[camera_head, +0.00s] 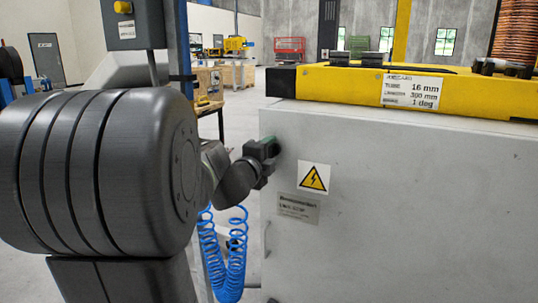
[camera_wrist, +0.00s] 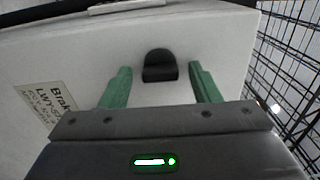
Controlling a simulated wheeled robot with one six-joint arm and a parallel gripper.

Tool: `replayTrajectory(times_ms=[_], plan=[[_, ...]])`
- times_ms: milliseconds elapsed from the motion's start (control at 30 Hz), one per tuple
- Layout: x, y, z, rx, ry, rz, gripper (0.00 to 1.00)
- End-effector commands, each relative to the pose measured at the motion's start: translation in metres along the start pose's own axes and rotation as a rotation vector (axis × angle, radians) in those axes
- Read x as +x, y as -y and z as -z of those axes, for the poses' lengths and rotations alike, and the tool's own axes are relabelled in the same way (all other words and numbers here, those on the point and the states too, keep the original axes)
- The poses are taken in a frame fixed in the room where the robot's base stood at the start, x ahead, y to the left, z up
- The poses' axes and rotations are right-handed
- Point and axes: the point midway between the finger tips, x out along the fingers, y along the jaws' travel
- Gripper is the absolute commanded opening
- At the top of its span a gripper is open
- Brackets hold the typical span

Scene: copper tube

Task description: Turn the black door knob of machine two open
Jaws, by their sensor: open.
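The black door knob (camera_wrist: 160,66) shows in the wrist view on the pale door of machine two (camera_wrist: 105,50). My gripper (camera_wrist: 160,82) is open, with one green finger on each side of the knob and a gap to both. Whether the fingertips touch the door I cannot tell. In the head view my gripper (camera_head: 268,150) is at the upper left of the grey cabinet door (camera_head: 400,200). The knob cannot be made out there.
A yellow warning sign (camera_head: 314,178) and a grey label plate (camera_head: 298,208) are on the door beside my gripper. A yellow machine top (camera_head: 350,85) lies above. Coiled blue hoses (camera_head: 228,255) hang at the lower left. A black mesh fence (camera_wrist: 290,70) stands right in the wrist view.

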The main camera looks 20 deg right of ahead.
Motion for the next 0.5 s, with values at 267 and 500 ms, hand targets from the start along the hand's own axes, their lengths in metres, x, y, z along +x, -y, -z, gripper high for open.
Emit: replayTrajectory(times_ms=[267, 500], plan=[[-0.015, 0.002, -0.001, 0.000, 0.002, 0.000, 0.56], [-0.068, 0.003, -0.002, 0.001, 0.005, 0.001, 0.56]])
